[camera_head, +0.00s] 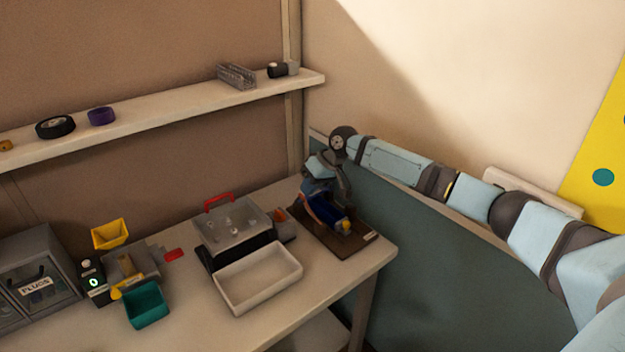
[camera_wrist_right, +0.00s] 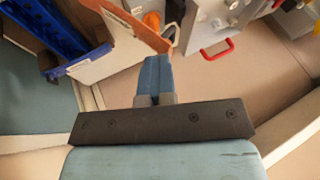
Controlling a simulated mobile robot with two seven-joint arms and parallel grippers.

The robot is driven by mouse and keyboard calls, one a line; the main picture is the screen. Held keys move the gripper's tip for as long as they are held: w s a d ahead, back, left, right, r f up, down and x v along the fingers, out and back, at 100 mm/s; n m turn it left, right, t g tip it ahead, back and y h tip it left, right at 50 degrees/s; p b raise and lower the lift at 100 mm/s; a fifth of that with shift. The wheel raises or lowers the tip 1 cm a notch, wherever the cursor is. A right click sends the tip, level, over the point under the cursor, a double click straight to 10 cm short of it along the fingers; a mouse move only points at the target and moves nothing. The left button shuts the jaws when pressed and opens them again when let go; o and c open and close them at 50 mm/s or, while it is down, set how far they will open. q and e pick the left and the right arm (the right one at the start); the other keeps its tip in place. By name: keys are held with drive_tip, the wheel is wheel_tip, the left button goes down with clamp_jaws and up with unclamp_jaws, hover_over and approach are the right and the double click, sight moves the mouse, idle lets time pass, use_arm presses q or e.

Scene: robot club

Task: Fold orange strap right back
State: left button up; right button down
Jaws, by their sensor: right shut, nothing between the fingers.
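The orange strap (camera_wrist_right: 136,26) shows in the right wrist view as a flat orange-brown strip running from the top left down to a free end near my fingertips. In the head view a small orange piece of it (camera_head: 305,208) shows at the left side of a blue holder on the dark brown board; my wrist hides part of that spot. My right gripper (camera_wrist_right: 156,64) is shut and empty, its blue fingertips just beside the strap's end. Whether they touch it I cannot tell. My left gripper is not in view.
The brown board (camera_head: 345,243) lies at the table's right end beside a wall panel. To its left stand a grey case with a red handle (camera_head: 218,203) and an open white tray (camera_head: 258,278). A teal bin (camera_head: 147,305) is further left. A shelf (camera_head: 180,105) runs above.

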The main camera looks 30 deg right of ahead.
drive_tip(key=shift+s+a+f, duration=0.1)
drive_tip(key=shift+f, duration=0.05)
drive_tip(key=shift+d+p, duration=0.3)
drive_tip(key=shift+d, duration=0.35)
drive_tip(key=shift+d+r, duration=0.15)
drive_tip(key=shift+r, duration=0.05)
drive_tip(key=b+v, duration=0.1)
drive_tip(key=v, duration=1.2)
drive_tip(key=shift+r+b, duration=0.2)
drive_tip(key=shift+b, duration=0.2)
